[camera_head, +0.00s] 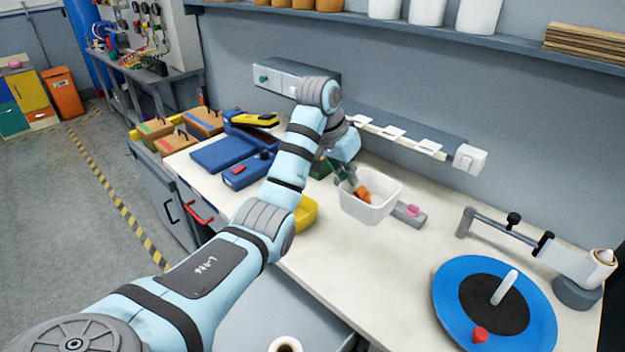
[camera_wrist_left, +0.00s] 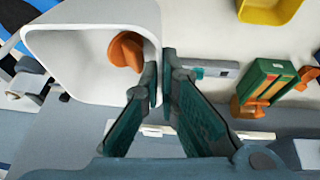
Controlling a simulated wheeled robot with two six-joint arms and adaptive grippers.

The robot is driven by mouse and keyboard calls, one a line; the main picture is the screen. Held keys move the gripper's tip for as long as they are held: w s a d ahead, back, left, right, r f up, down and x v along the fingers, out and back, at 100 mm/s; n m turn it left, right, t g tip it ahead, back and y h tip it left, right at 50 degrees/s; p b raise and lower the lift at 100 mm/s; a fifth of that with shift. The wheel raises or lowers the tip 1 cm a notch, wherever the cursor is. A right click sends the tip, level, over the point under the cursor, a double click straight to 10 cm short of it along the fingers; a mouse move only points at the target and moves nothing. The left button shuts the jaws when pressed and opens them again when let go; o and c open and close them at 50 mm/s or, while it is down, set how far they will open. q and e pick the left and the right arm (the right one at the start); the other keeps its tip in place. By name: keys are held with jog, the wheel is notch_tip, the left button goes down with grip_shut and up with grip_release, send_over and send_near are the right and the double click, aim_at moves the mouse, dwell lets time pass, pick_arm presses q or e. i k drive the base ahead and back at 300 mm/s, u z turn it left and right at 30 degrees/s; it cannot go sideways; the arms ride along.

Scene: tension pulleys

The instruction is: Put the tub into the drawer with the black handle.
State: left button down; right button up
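The white tub (camera_head: 372,210) is at the middle of the bench, with an orange piece (camera_head: 364,194) inside. My left gripper (camera_head: 352,180) is at its far left rim. In the left wrist view, the fingers of my left gripper (camera_wrist_left: 160,82) close on the wall of the tub (camera_wrist_left: 75,52), one inside and one outside. I cannot tell whether the tub is off the bench. The black handle (camera_head: 171,212) is on the cabinet front at the left, beside a red handle (camera_head: 198,213). The black-handled drawer looks shut. My right gripper is not in view.
A yellow bin (camera_head: 306,214) is partly hidden behind my left arm. Blue cases (camera_head: 220,152) and wooden boxes (camera_head: 203,122) stand on the bench's left. A blue disc (camera_head: 540,317) and a roll holder (camera_head: 575,270) stand at right. The bench front middle is clear.

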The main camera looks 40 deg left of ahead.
aim_at(236, 311)
jog(key=z, duration=1.6)
jog(key=k, duration=1.35)
jog(key=u, duration=1.5)
jog(key=i, duration=0.5)
jog(key=u, duration=0.1)
